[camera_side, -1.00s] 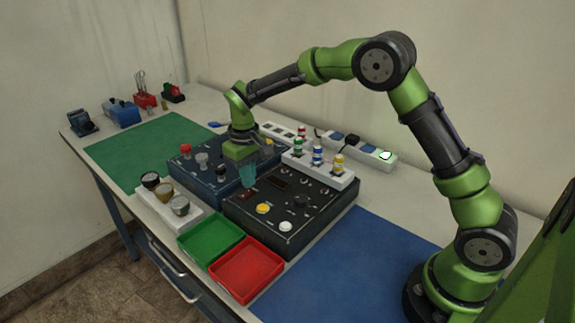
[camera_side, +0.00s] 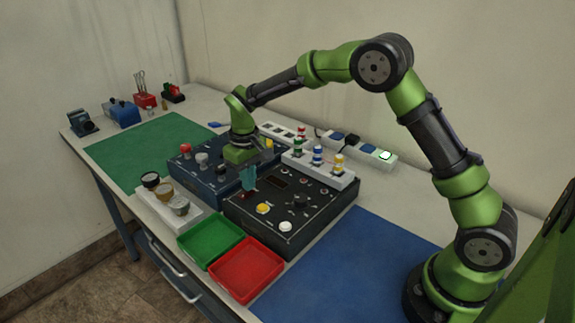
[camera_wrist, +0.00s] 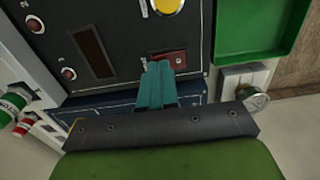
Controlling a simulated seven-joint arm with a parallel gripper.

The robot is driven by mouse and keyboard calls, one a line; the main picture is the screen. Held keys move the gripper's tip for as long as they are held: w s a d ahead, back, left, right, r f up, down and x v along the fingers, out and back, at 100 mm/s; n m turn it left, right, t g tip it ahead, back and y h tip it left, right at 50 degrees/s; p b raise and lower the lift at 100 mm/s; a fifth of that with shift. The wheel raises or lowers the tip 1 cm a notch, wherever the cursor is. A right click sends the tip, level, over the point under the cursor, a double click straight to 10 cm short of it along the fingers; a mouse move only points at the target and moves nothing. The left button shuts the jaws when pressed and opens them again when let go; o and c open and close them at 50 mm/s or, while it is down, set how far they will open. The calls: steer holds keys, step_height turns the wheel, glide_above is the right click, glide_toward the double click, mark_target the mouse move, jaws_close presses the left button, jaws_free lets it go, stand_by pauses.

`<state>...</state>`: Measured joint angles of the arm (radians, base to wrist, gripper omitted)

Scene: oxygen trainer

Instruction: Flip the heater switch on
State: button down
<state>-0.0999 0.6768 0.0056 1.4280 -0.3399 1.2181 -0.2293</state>
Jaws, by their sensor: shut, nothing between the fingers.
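A dark control box (camera_side: 318,212) with knobs and buttons stands mid-table. My gripper (camera_wrist: 159,66) has teal fingers, shut and empty, with tips overlapping the left part of this switch in the wrist view. I cannot tell whether they touch it. In the side view, my gripper (camera_side: 249,183) is tilted over the box's left edge area. The switch's on or off position is unclear.
A yellow button (camera_side: 263,208) and a white button (camera_side: 285,226) are on the panel. A blue control box (camera_side: 205,178) stands behind, left. Green (camera_side: 211,240) and red (camera_side: 246,270) trays lie in front. The blue mat (camera_side: 345,270) is clear.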

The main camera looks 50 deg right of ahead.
steer(key=shift+f, duration=0.4)
steer(key=shift+r, duration=3.5)
steer(key=shift+f, duration=0.3)
steer(key=shift+s+a+f, duration=0.1)
steer(key=shift+s+f, duration=0.2)
steer(key=shift+s, duration=0.3)
steer(key=s+d+r+m+t+y, duration=0.1)
steer(key=s+r, duration=0.5)
steer(key=s, duration=0.6)
steer(key=s+d+r+m+t+y, duration=0.1)
steer(key=s+r+m+t, duration=0.2)
steer(key=s, duration=0.9)
step_height(320, 180, up, 3)
steer(key=t, duration=0.3)
steer(key=shift+s, duration=0.3)
